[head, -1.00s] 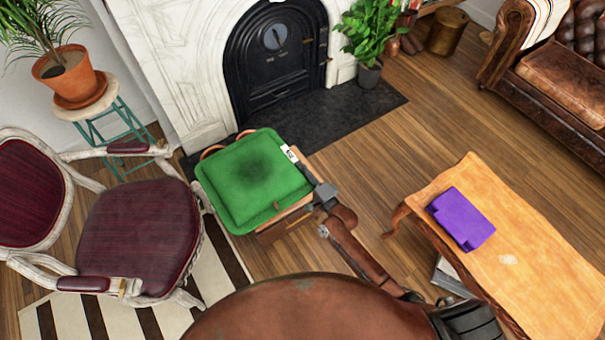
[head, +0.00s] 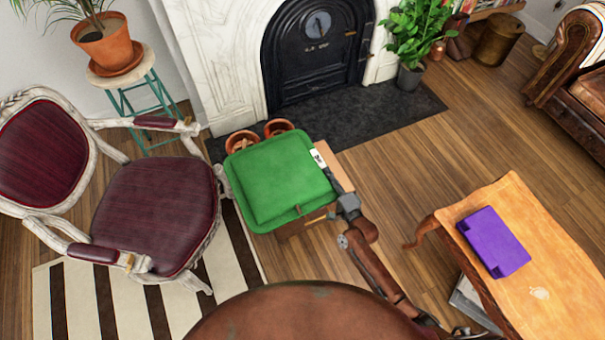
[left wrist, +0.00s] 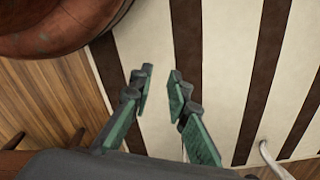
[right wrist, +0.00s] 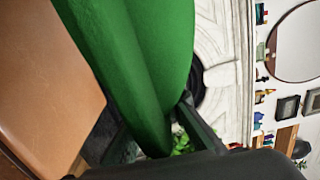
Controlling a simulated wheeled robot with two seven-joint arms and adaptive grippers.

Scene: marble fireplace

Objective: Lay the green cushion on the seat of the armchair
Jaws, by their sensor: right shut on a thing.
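The green cushion (head: 275,178) shows in the head view in front of the fireplace, above or over a wooden box-like piece (head: 310,218); I cannot tell whether it touches it. My right gripper (head: 335,185) is shut on the cushion's right edge. In the right wrist view the cushion (right wrist: 150,60) fills the space between the fingers. The armchair (head: 150,215), with a dark red seat and pale carved frame, stands to the left of the cushion. Its seat is bare. My left gripper (left wrist: 158,95) is open and empty above the striped rug, seen only in the left wrist view.
A low wooden table (head: 540,250) with a purple object (head: 493,241) stands at the right. Terracotta pots (head: 279,127) sit behind the cushion. A potted plant on a stool (head: 122,65) is behind the armchair. The striped rug (head: 110,300) lies at the lower left.

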